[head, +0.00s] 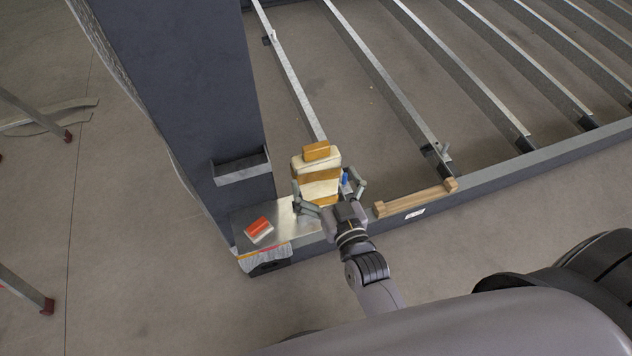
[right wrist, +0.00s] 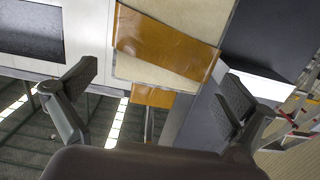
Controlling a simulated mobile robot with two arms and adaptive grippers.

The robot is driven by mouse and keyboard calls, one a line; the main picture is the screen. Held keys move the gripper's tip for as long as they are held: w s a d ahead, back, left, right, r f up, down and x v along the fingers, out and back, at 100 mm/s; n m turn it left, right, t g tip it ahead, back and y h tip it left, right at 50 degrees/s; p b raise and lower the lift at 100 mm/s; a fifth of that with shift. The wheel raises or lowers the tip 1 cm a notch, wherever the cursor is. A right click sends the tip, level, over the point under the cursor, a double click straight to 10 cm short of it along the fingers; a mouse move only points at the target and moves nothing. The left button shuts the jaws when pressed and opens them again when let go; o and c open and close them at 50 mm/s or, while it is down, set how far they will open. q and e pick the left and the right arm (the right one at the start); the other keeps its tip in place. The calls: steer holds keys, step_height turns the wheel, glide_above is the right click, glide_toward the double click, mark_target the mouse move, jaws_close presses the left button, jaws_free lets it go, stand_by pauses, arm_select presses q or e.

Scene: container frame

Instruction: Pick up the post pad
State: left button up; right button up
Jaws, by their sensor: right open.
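The post pad (head: 318,188) looks like a cream block with orange-brown bands. It stands on the frame's corner in the head view, and its banded face also fills the upper middle of the right wrist view (right wrist: 165,45). My right gripper (head: 328,192) is open, with one finger on each side of the pad's near part. In the right wrist view the open fingers (right wrist: 158,86) show gaps to the pad on both sides. The gripper's palm hides part of the pad's near end. My left gripper is not in view.
A tall dark post (head: 185,80) rises left of the pad. A red and white block (head: 259,230) lies on the corner plate. A wooden piece (head: 415,198) lies on the frame's rail to the right. Metal crossbars (head: 380,80) run behind.

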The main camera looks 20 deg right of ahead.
mark_target(319, 171)
steer(key=w, duration=0.2)
steer(key=w+f, duration=0.1)
steer(key=w, duration=0.2)
steer(key=shift+a+p, duration=0.2)
steer(key=shift+p, duration=0.2)
steer(key=c, duration=1.4)
steer(key=shift+r, duration=0.15)
